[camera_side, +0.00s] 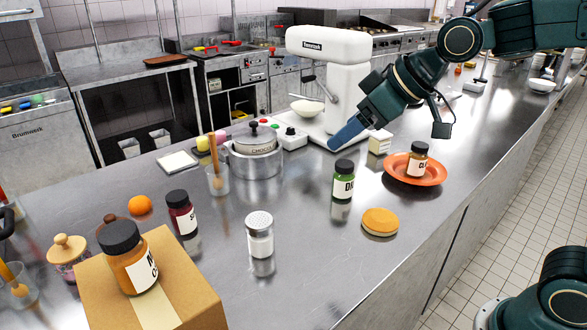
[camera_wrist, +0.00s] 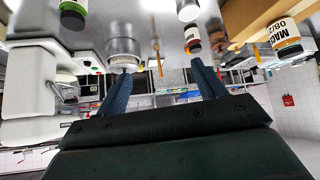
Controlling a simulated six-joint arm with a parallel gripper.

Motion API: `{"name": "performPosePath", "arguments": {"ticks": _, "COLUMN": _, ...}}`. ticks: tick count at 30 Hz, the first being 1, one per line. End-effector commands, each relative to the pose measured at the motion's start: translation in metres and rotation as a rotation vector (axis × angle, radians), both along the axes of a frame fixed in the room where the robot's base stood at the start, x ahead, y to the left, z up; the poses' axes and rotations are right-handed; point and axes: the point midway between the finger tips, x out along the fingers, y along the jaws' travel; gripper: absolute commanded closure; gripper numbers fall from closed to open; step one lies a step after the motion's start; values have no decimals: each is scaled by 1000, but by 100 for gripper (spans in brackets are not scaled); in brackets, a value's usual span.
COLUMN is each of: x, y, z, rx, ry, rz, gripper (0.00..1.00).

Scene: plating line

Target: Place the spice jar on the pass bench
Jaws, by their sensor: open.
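Several jars with black lids could be the spice jar; I cannot tell which. An amber jar (camera_side: 131,258) stands upright on a cardboard box (camera_side: 205,310), and both show in the wrist view. A dark red jar (camera_side: 182,213), a green jar (camera_side: 343,181) and a metal-capped shaker (camera_side: 260,238) stand on the steel bench (camera_side: 310,270). A brown jar (camera_side: 417,162) stands on an orange plate (camera_side: 385,178). My gripper (camera_side: 340,142) is above the bench, left of the plate and beside the white mixer. In the wrist view its blue fingers (camera_wrist: 160,70) are spread with nothing between them.
A white mixer (camera_side: 328,75) stands behind my gripper. A lidded pot (camera_side: 256,160), a cup with a wooden spoon (camera_side: 217,182), an orange (camera_side: 140,205) and a round orange-topped item (camera_side: 380,221) are on the bench. The bench's front middle is clear.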

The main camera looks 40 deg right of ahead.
Motion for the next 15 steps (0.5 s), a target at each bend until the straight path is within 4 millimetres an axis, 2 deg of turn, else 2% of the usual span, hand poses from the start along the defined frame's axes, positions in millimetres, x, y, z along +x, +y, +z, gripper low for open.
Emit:
{"name": "performPosePath", "arguments": {"ticks": 3, "x": 35, "y": 18, "z": -1, "rx": 15, "ry": -38, "rz": 58, "gripper": 30}}
{"name": "performPosePath", "arguments": {"ticks": 15, "x": 137, "y": 84, "z": -18, "rx": 87, "ry": -180, "rz": 227, "gripper": 30}}
